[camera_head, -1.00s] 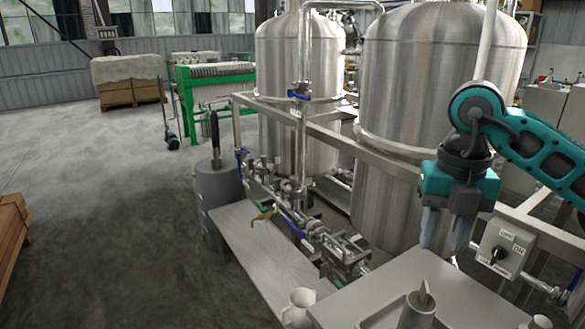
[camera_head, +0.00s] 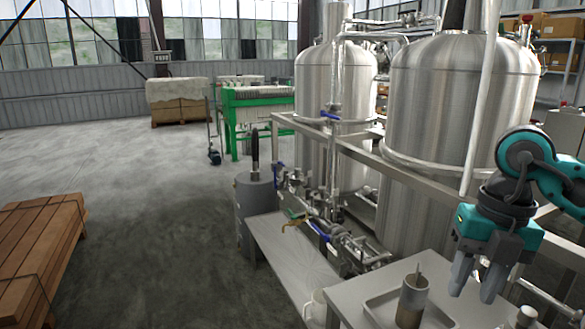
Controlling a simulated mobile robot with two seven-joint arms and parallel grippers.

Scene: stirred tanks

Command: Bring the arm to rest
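My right gripper (camera_head: 476,281) hangs from the teal arm at the right of the head view. The cup stands on a shallow tray (camera_head: 381,309). My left gripper is not in the picture.
Two steel tanks (camera_head: 455,110) (camera_head: 322,85) stand behind a metal frame with pipes and blue-handled valves. A white jug (camera_head: 315,308) is at the lower middle. A wooden stack (camera_head: 38,245) lies at the left. Open floor (camera_head: 150,220) stretches between.

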